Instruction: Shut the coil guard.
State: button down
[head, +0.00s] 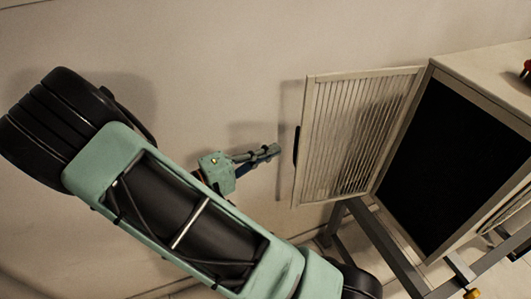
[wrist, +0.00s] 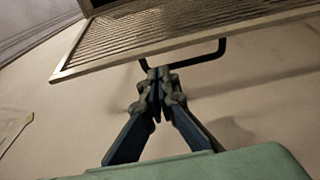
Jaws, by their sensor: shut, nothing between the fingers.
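The coil guard (head: 352,135) is a pale, slatted door panel, hinged at its right edge to a cabinet and swung wide open to the left. A dark bar handle (head: 296,146) is on its free left edge. The guard also shows across the top of the wrist view (wrist: 150,38), with its handle (wrist: 205,58) just beyond my fingertips. My gripper (head: 272,151) is shut and empty, a little left of the guard's free edge in the head view. In the wrist view its fingertips (wrist: 158,76) are together close to the handle; I cannot tell whether they touch it.
The cabinet (head: 480,62) has a dark open front (head: 445,165) and stands on a grey metal frame (head: 385,250). A red-orange part (head: 526,68) sits on top at right. A plain wall (head: 220,50) lies behind my arm and the guard.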

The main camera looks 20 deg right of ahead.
jog(key=w+d, duration=0.1)
jog(key=d, duration=0.5)
dwell(0.5)
